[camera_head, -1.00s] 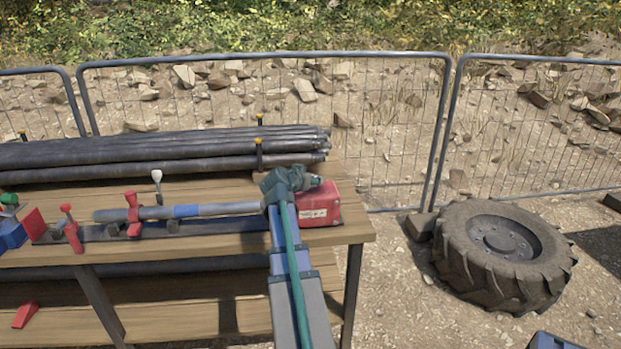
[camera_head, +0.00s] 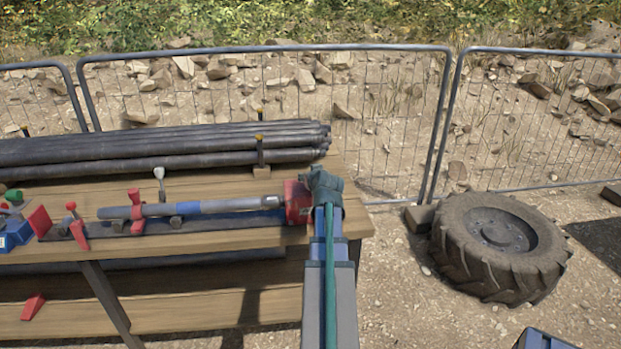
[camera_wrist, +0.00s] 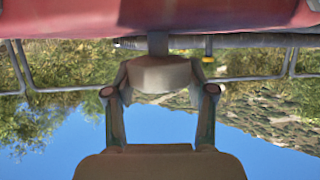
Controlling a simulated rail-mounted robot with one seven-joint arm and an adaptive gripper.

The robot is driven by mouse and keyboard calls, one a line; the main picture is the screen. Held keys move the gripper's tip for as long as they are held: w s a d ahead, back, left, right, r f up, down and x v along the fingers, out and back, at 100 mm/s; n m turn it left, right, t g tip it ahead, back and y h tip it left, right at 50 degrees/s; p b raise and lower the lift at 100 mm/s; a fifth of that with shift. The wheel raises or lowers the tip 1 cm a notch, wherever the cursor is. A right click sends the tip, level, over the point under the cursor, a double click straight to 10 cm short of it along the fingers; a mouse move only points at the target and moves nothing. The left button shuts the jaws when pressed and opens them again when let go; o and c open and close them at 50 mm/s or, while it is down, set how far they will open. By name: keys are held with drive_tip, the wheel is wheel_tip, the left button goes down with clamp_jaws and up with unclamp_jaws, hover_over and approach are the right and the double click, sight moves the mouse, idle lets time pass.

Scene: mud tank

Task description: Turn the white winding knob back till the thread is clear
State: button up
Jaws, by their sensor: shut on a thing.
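In the wrist view a pale, blocky knob (camera_wrist: 160,74) sits on a short dark stem against a red body (camera_wrist: 170,12). My gripper (camera_wrist: 160,84) has one finger on each side of the knob and is shut on it. In the head view my gripper (camera_head: 323,180) is at the right end of the bench, beside the red box (camera_head: 297,200) and partly in front of it. The knob is hidden there behind my gripper. No thread can be made out in either view.
A grey pipe with a blue band (camera_head: 187,208) lies on a dark rail with red clamps (camera_head: 136,210) and a white-handled one (camera_head: 159,182). Dark pipes (camera_head: 160,150) lie at the back of the bench (camera_head: 110,242).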

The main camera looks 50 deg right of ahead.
drive_tip(key=n+y+b, duration=0.1)
drive_tip(key=n+t+y+b, duration=0.1)
drive_tip(key=b, duration=0.1)
drive_tip(key=f+n+t+y+b, duration=0.1)
drive_tip(key=b, duration=0.1)
drive_tip(key=shift+d, duration=0.25)
drive_tip(key=n+y+b, duration=0.1)
drive_tip(key=y+b, duration=0.1)
drive_tip(key=b, duration=0.1)
drive_tip(key=shift+r+n+t, duration=0.15)
drive_tip(key=shift+n+t, duration=0.25)
drive_tip(key=n+y+b, duration=0.1)
drive_tip(key=y, duration=0.1)
drive_tip(key=n+y+b, duration=0.2)
drive_tip(key=shift+r+t, duration=0.2)
drive_tip(key=shift+t, duration=0.1)
drive_tip(key=shift+a+n+g+y+b, duration=0.2)
drive_tip(key=shift+n+y+b, duration=0.25)
drive_tip(key=shift+n+y, duration=0.45)
drive_tip(key=shift+a+n+g+y+b, duration=0.15)
drive_tip(key=shift+n+y+b, duration=0.25)
drive_tip(key=shift+n+y, duration=0.5)
drive_tip(key=shift+s, duration=0.1)
drive_tip(key=o, duration=1.2)
drive_tip(key=shift+d, duration=0.1)
drive_tip(key=shift+r, duration=0.1)
